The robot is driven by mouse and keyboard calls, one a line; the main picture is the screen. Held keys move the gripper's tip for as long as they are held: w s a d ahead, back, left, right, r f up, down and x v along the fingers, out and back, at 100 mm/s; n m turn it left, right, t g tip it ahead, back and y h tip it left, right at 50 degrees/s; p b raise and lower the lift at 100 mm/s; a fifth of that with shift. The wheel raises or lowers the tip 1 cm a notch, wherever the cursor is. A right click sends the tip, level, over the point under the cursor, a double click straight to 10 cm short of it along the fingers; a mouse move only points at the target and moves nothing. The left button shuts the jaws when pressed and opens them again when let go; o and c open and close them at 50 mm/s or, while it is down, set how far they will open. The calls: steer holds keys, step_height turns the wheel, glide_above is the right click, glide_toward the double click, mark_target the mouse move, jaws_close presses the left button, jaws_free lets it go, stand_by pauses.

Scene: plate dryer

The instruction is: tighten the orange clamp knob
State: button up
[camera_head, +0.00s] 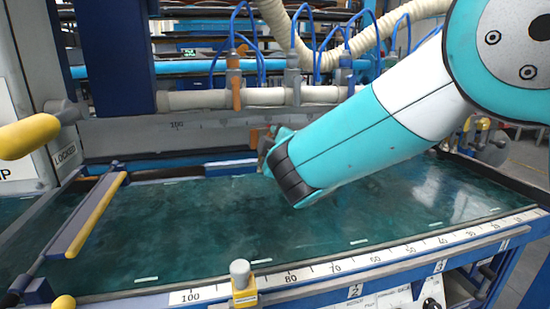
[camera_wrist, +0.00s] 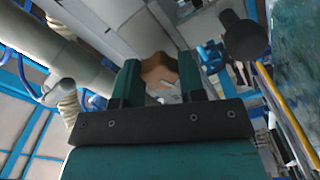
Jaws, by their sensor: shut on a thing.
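The orange clamp knob (camera_wrist: 158,70) is a lobed, brownish-orange piece between the two dark green fingers of my gripper (camera_wrist: 160,78) in the wrist view. My gripper is shut on it. In the head view, my gripper (camera_head: 272,143) reaches in from the right to the front of the grey crossbeam, and a small part of the orange knob (camera_head: 255,138) shows just left of it. The rest of the knob is hidden by the gripper in the head view. I cannot tell how tight the knob is.
The green, wet-looking plate bed (camera_head: 230,235) lies below my arm, with a numbered scale (camera_head: 300,275) along its front edge. A yellow-gripped handle (camera_head: 97,215) stands at left. A pipe with an orange lever (camera_head: 235,80) and blue hoses is behind.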

steer(key=shift+f+m+b, duration=0.15)
steer(key=shift+m+b, duration=1.65)
steer(key=shift+b, duration=0.2)
steer(key=o, duration=0.9)
steer(key=shift+o, duration=0.2)
steer(key=shift+s, duration=0.1)
steer(key=b+v, duration=0.3)
steer(key=v, duration=1.4)
steer(key=shift+b, duration=0.3)
steer(key=shift+s, duration=0.1)
